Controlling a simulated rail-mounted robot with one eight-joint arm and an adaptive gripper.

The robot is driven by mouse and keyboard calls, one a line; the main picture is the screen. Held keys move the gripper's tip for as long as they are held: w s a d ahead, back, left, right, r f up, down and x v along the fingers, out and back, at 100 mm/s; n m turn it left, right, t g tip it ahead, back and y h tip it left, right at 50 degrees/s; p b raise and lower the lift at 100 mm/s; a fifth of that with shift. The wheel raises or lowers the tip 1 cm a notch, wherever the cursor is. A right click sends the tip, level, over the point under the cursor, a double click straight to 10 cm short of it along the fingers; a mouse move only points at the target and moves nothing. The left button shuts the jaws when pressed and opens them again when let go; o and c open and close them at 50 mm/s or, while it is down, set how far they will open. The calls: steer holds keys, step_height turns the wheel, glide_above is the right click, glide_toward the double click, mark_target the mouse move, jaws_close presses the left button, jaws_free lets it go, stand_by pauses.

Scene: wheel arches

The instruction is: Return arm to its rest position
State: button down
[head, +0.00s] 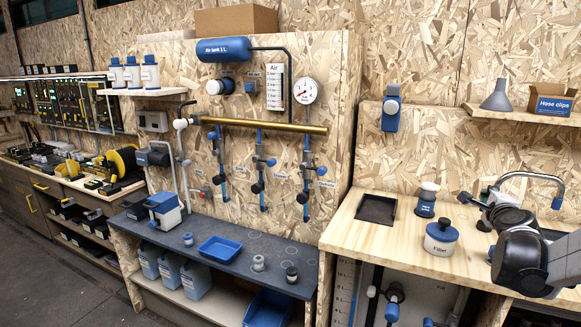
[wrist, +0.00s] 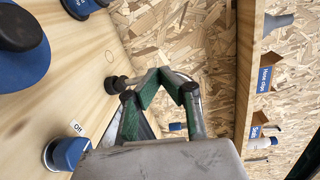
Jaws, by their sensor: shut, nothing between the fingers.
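My gripper (wrist: 162,78) shows in the wrist view with its green-sided fingers drawn together and nothing between them. It is above the wooden bench top, near the plywood wall, apart from the blue-lidded pots. In the head view my dark arm (head: 520,245) reaches in from the right edge, over the right end of the bench. The fingertips are hard to make out there against the curved metal pipe behind.
A curved metal pipe (head: 530,175) stands close to my arm. A shelf above holds a grey funnel (head: 496,96) and a Hose clips box (head: 553,104).

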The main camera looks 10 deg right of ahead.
steer(key=a+n+g+y, duration=0.1)
steer(key=a+n+y, duration=0.9)
steer(key=a, duration=2)
steer(key=s+a+f+n+g, duration=0.3)
steer(key=s+a+f+n, duration=0.1)
steer(key=s+a+n, duration=0.4)
steer(key=s+a+f+n+g, duration=0.2)
steer(key=s+a+n, duration=0.6)
steer(key=s, duration=0.4)
steer(key=shift+a+f+g+h+p, duration=0.45)
steer(key=shift+a+f, duration=0.35)
steer(key=shift+f, duration=0.1)
steer(key=shift+w, duration=0.1)
